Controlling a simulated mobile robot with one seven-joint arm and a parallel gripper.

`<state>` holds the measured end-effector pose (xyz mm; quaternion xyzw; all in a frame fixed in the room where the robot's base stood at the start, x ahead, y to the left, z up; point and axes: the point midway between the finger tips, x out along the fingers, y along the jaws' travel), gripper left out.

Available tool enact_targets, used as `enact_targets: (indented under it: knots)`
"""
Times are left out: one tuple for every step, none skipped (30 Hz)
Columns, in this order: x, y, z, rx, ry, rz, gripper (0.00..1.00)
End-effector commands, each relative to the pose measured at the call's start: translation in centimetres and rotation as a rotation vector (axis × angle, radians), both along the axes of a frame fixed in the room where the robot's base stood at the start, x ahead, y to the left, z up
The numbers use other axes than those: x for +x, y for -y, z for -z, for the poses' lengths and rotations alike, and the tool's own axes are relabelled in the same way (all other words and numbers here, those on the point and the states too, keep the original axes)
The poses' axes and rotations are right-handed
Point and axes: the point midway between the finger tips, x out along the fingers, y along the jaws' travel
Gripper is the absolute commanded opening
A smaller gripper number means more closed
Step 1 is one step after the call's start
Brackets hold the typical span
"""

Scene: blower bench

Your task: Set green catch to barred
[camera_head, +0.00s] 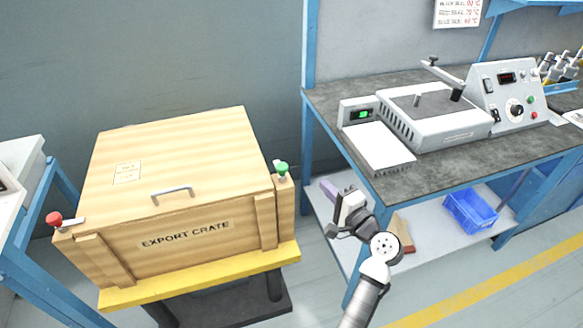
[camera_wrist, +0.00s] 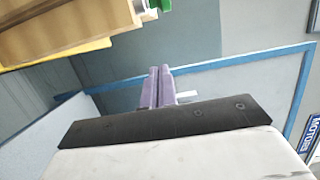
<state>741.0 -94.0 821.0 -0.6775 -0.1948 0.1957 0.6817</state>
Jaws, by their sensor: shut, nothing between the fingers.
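The green catch (camera_head: 281,168) sits at the top right corner of the wooden export crate (camera_head: 190,150). It has a green knob on a small grey metal part; which way its lever is turned is too small to tell. In the wrist view only a bit of the green knob (camera_wrist: 158,4) shows, at the top edge. My gripper (camera_head: 324,183) is to the right of the crate, a little lower than the catch and apart from it. Its two purple fingers (camera_wrist: 160,70) are together and empty in the wrist view.
A red catch (camera_head: 55,219) with a grey lever is at the crate's left corner. The crate lid has a grey handle (camera_head: 172,190). A workbench (camera_head: 440,175) with instruments stands right, close to my arm. A blue bin (camera_head: 470,213) sits on its lower shelf.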

Motion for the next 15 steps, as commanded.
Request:
enact_targets:
  knots:
    - [0.0,0.0,0.0,-0.002,0.001,0.0,0.0]
    - [0.0,0.0,0.0,-0.002,0.001,0.0,0.0]
    - [0.0,0.0,0.0,-0.003,0.002,0.0,0.0]
    - [0.0,0.0,-0.1,-0.003,0.002,0.0,0.0]
    - [0.1,-0.1,-0.1,-0.003,0.002,0.0,0.0]
    - [0.1,-0.1,-0.1,-0.003,0.002,0.0,0.0]
    - [0.3,-0.2,-0.1,-0.003,0.002,0.0,0.0]
    - [0.4,-0.3,-0.1,-0.003,0.002,-0.001,0.0]
    - [0.7,-0.5,-0.2,-0.003,0.002,-0.001,0.0]
    - [1.0,-0.7,-0.2,-0.004,0.003,-0.002,0.0]
    - [1.3,-0.9,-0.3,-0.004,0.003,-0.002,0.0]
    - [1.8,-1.2,-0.3,-0.004,0.003,-0.002,0.0]
    - [2.3,-1.6,-0.4,-0.004,0.003,-0.003,0.0]
    - [2.8,-1.9,-0.4,-0.004,0.003,-0.005,0.0]
    - [3.5,-2.3,-0.4,-0.004,0.003,-0.004,0.0]
